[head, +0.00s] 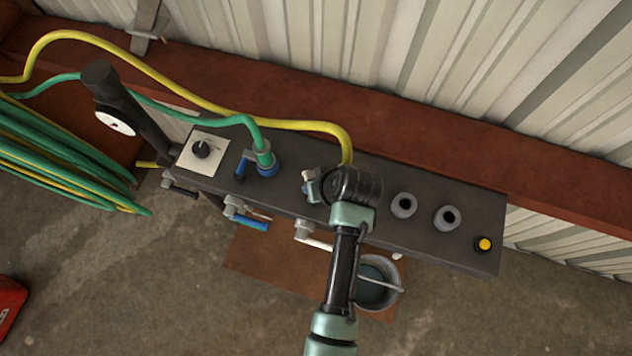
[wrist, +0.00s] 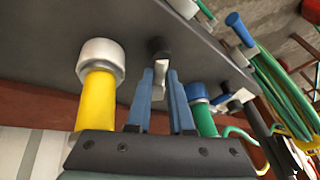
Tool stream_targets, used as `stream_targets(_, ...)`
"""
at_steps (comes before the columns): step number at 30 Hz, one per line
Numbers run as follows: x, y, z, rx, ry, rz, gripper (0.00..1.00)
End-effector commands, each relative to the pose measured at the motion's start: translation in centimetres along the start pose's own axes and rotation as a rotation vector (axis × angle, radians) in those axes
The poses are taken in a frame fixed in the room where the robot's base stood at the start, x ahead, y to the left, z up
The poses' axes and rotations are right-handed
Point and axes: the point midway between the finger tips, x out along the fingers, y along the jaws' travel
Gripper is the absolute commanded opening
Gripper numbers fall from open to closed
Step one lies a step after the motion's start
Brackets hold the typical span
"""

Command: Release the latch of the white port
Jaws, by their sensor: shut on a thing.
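The white port (wrist: 101,58) is a pale collar with the yellow hose (wrist: 97,98) in it, on the left in the wrist view. Beside it a small latch (wrist: 161,72) with a dark pivot and a pale lever stands out from the dark panel. My gripper (wrist: 162,80) has its two blue fingers closed around the pale lever. In the head view my gripper (head: 312,187) is at the middle of the panel, beside the end of the yellow hose (head: 335,128). My wrist hides the port and most of the latch there.
A bucket (head: 380,282) stands below.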

Motion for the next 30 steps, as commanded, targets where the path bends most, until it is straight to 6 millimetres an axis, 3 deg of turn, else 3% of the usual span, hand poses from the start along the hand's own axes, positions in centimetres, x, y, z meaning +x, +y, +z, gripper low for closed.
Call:
stream_targets(12, 0.09, -0.36, -0.21, -0.243, -0.049, -0.099, 0.0)
stream_targets(30, 0.09, -0.52, -0.17, -0.311, -0.064, -0.127, 0.0)
